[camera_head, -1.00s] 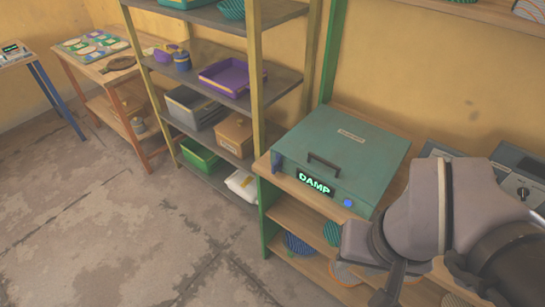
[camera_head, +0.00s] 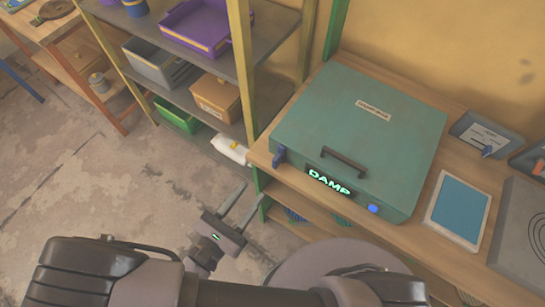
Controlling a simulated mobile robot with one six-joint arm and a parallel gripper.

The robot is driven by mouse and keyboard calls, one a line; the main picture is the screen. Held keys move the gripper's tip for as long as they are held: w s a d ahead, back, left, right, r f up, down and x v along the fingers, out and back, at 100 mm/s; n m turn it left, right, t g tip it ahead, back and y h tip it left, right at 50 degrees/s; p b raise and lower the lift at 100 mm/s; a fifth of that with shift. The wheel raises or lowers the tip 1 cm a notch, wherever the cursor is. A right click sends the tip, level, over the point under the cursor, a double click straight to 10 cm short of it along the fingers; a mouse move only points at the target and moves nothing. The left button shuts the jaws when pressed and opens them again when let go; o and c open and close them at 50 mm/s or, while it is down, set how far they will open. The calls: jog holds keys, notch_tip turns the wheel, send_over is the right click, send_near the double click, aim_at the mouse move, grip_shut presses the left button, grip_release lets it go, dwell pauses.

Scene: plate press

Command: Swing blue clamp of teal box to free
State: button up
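The teal box (camera_head: 375,135) sits on the wooden bench with its lid closed. A dark handle (camera_head: 344,162) and a lit "DAMP" display (camera_head: 329,184) are on its front. A small blue clamp (camera_head: 279,155) stands at the box's left front corner. A round blue button (camera_head: 373,208) is at the front right. My gripper (camera_head: 240,205) is open and empty, its two fingers apart over the floor. In the picture it is below and left of the clamp, apart from it. Part of the bench's lower shelf is hidden by my arm.
Shelving (camera_head: 262,60) with a purple tray (camera_head: 193,26), a grey bin (camera_head: 152,62) and a cardboard box (camera_head: 216,97) stands left of the bench. A blue-topped pad (camera_head: 459,207) and a grey tray (camera_head: 487,137) lie right of the box. The floor (camera_head: 100,190) at left is clear.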

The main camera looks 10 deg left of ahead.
aim_at(274, 162)
jog(key=b+x, duration=0.2)
jog(key=x, duration=0.8)
jog(key=shift+w, duration=0.25)
grip_shut()
